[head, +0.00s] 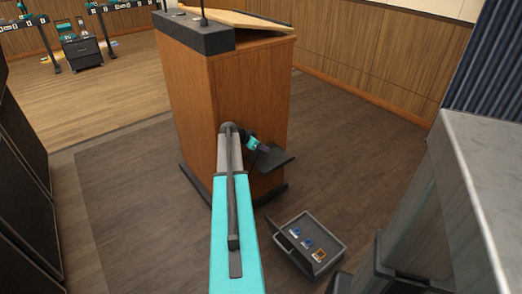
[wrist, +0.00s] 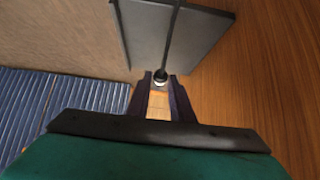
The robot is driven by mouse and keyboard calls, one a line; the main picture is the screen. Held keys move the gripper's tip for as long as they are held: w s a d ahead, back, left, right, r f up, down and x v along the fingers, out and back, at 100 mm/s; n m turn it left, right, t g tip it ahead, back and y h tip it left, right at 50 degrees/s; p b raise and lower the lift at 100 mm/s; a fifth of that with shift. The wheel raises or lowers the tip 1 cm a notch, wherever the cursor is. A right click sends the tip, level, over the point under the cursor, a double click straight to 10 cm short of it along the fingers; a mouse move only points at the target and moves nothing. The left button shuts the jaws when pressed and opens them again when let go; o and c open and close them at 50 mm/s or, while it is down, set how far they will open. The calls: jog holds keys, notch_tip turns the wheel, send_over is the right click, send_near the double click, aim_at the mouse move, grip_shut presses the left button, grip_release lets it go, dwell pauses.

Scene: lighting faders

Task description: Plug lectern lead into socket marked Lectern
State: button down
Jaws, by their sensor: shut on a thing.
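The wooden lectern (head: 195,100) stands in the middle of the head view, with my arm reaching to its right side. My gripper (head: 264,147) is beside that side, close to a small dark shelf (head: 275,160). In the wrist view my gripper (wrist: 160,92) is shut on the lectern lead's end (wrist: 160,77), a dark and pale round piece between the fingertips. The black lead (wrist: 173,35) runs from there across the grey shelf face (wrist: 195,45).
A grey metal-topped unit (head: 485,185) stands at the right. Dark cabinets (head: 25,180) line the left. Open floor (head: 130,200) lies left of the lectern.

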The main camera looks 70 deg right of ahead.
jog(key=w+a+r+n+t, duration=0.3)
jog(key=w+a+r, duration=0.5)
jog(key=w+a, duration=0.4)
jog(key=w+a+r+n+t, duration=0.2)
jog(key=w+a+r+n, duration=0.2)
jog(key=w+a+r, duration=0.6)
jog(key=w+a+r+n+t, duration=0.3)
jog(key=w+a+r, duration=0.3)
jog(key=w+a, duration=0.8)
jog(key=w+a+r+n+t+y, duration=0.1)
jog(key=w+a+r+n+t, duration=0.1)
jog(key=a, duration=1.1)
jog(key=w+a+r+n+t+y, duration=0.1)
jog(key=a+r+n, duration=0.4)
jog(key=a, duration=0.8)
jog(key=w+a+r+n+t+y, duration=0.2)
jog(key=a+r, duration=0.5)
jog(key=a, duration=0.6)
jog(key=shift+w+n+t+y, duration=0.3)
jog(key=shift+w+n+y, duration=0.4)
jog(key=shift+n, duration=0.3)
